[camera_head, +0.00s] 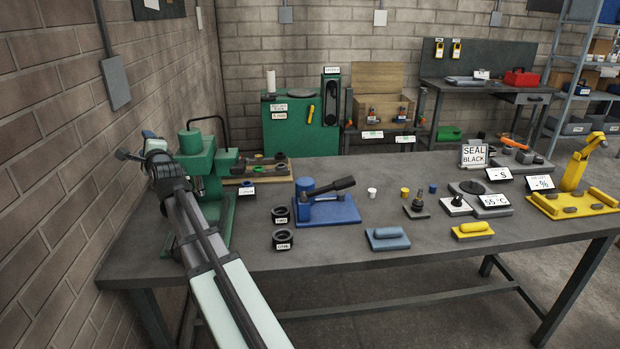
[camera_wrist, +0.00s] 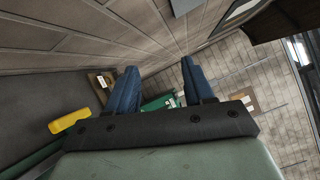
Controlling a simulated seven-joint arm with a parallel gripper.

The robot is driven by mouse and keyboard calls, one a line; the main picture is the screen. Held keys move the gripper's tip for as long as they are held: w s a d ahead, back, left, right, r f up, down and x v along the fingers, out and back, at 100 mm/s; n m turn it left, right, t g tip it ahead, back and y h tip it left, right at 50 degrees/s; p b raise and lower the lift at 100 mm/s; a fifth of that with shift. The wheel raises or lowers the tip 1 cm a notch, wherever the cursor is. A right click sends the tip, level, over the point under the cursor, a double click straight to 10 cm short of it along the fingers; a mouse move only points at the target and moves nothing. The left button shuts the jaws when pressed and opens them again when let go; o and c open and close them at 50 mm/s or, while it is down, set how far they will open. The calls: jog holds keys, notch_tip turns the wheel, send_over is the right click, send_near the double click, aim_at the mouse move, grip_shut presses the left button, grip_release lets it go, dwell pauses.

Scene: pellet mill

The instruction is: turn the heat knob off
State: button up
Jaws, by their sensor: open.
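A light block with a small dark knob (camera_head: 457,201) sits on the right half of the table, beside a grey unit with a "55 °C" display (camera_head: 494,201). I take it for the heat knob, but its label and pointer are too small to read. A dark round plate (camera_head: 472,187) lies just behind it. My gripper (camera_head: 128,155) is far to the left, raised by the brick wall near the green press. In the wrist view my gripper (camera_wrist: 160,84) shows two blue fingers spread apart with nothing between them. The knob is not in the wrist view.
The green press (camera_head: 196,155) stands close to my arm. A blue press (camera_head: 322,207) with a dark lever, black rings (camera_head: 283,239), a blue-grey block (camera_head: 387,238) and a yellow block (camera_head: 473,231) lie between. A "SEAL BLACK" sign (camera_head: 474,156) stands behind the knob.

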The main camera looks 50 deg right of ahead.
jog(key=s+d+r+n+t+h, duration=0.15)
jog(key=d+r+h, duration=0.25)
jog(key=d+r, duration=0.5)
jog(key=s+d+r+t+h, duration=0.2)
jog(key=s+d+r+h, duration=0.1)
jog(key=d+r, duration=0.6)
jog(key=s+d+f+n+g+h, duration=0.1)
jog(key=s+d+f+g, duration=0.25)
jog(key=d, duration=0.55)
jog(key=s+d+f+g, duration=0.2)
jog(key=s+d+f, duration=0.15)
jog(key=d, duration=0.55)
jog(key=s+d+f+n+g+h, duration=0.1)
jog(key=s+d+f+g, duration=0.2)
jog(key=s+d, duration=0.35)
jog(key=n+g+y, duration=0.3)
jog(key=g+y, duration=0.6)
jog(key=g, duration=0.4)
send_over(458, 196)
jog(key=a, duration=0.5)
notch_tip(458, 196, down, 20)
jog(key=r, duration=0.1)
jog(key=x, duration=1.3)
jog(key=shift+f, duration=0.2)
